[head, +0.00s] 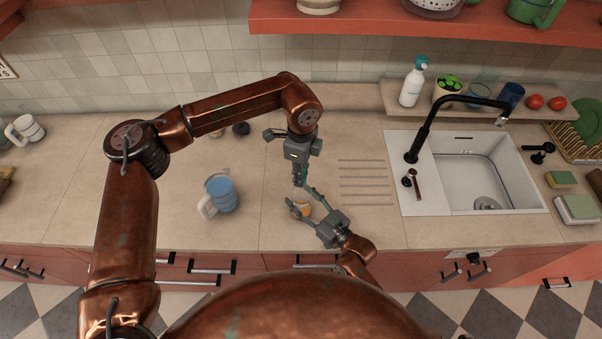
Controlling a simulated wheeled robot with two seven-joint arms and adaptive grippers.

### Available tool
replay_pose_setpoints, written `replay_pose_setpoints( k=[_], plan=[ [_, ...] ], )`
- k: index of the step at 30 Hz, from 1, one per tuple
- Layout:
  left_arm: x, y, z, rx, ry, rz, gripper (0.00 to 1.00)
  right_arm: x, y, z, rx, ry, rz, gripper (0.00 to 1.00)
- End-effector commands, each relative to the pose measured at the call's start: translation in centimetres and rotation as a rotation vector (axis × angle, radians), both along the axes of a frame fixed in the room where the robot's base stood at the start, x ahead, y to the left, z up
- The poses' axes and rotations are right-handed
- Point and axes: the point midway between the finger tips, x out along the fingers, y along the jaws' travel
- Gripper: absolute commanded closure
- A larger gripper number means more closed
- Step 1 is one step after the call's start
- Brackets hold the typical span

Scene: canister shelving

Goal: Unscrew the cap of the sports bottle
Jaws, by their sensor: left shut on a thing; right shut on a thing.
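A blue and white handled jug (222,196) stands left on the counter (265,235). Small dark round items (240,128) lie behind my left arm. Right are a drainer, the sink (480,180) and a black tap (425,130). The counter between jug and grippers is clear.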

Motion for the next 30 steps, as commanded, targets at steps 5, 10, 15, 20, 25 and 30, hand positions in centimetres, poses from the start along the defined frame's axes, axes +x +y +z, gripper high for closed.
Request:
replay_pose_setpoints(
  k=[5, 10, 15, 20, 25, 30],
  plan=[
    [0.0, 0.0, 0.0, -0.001, 0.0, -0.002, 1.0, 0.0, 0.0, 0.1, 0.001, -0.001, 0.0, 1.0],
    [0.0, 0.0, 0.3, -0.001, 0.0, -0.002, 1.0, 0.0, 0.0, 0.1, 0.001, -0.001, 0.0, 1.0],
    [0.0, 0.0, 0.8, 0.0, 0.0, -0.002, 1.0, 0.0, 0.0, 0.1, 0.001, -0.001, 0.0, 1.0],
    [0.0, 0.0, 1.4, -0.001, 0.0, -0.002, 1.0, 0.0, 0.0, 0.1, 0.001, -0.001, 0.0, 1.0],
    [0.0, -0.1, 2.0, -0.001, 0.0, -0.002, 1.0, 0.0, 0.0, 0.1, 0.001, -0.001, 0.0, 1.0],
    [0.0, 0.0, 2.2, -0.001, 0.0, -0.002, 1.0, 0.0, 0.0, 0.1, 0.001, -0.001, 0.0, 1.0]
  ],
)
